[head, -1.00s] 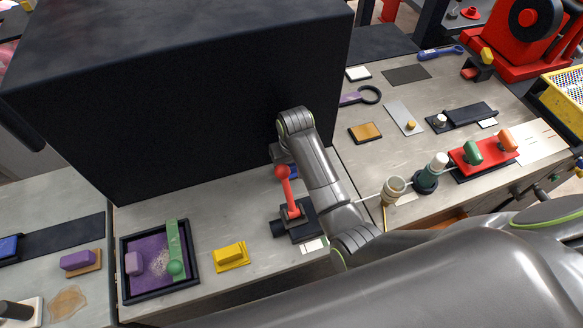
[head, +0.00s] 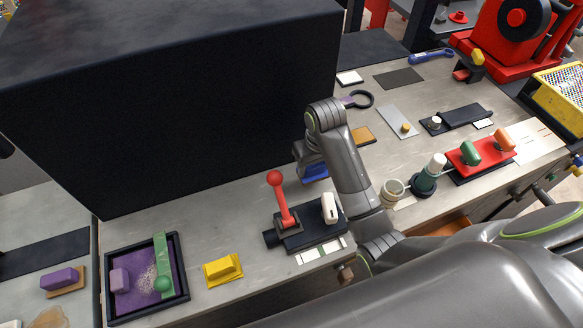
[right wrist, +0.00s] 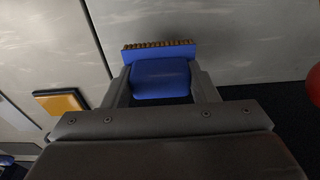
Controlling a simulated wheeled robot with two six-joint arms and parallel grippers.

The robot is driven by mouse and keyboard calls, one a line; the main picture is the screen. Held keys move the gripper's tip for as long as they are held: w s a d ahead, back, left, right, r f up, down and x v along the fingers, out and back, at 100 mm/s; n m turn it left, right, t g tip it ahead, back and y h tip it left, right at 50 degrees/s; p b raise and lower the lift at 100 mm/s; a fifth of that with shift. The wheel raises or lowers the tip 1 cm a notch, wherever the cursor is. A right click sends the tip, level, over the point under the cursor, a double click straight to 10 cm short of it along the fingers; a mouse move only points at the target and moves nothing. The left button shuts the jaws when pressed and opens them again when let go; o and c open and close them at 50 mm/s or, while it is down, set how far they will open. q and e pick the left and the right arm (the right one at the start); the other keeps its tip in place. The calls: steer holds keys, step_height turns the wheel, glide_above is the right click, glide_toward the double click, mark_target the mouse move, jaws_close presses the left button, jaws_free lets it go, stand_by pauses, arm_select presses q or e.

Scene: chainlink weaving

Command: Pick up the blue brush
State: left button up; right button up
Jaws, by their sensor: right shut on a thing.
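The blue brush (head: 315,173) is in my right gripper (head: 310,165), just in front of the large black box and behind the red-knobbed lever. The right wrist view shows the blue brush (right wrist: 160,78) clasped between both fingers of the gripper (right wrist: 160,90), with a row of brown bristles along its far edge. My arm hides part of the brush in the head view, and I cannot tell exactly how far it is above the counter. My left gripper is not in view.
The black box (head: 190,110) fills the back left. A red lever (head: 280,200) and a white switch (head: 329,208) stand close to my right arm. A yellow block (head: 223,268) and a purple tray (head: 112,305) lie front left. Bare counter (head: 205,225) lies before the box.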

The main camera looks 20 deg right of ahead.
steer(key=s+d, duration=0.1)
steer(key=d, duration=0.2)
steer(key=s+d+b, duration=0.1)
steer(key=d, duration=0.2)
steer(key=s+d, duration=0.2)
steer(key=d, duration=0.1)
steer(key=shift+s+d, duration=0.1)
steer(key=shift+d, duration=0.1)
steer(key=o, duration=0.5)
steer(key=shift+c, duration=0.2)
steer(key=c, duration=0.4)
steer(key=shift+o, duration=0.2)
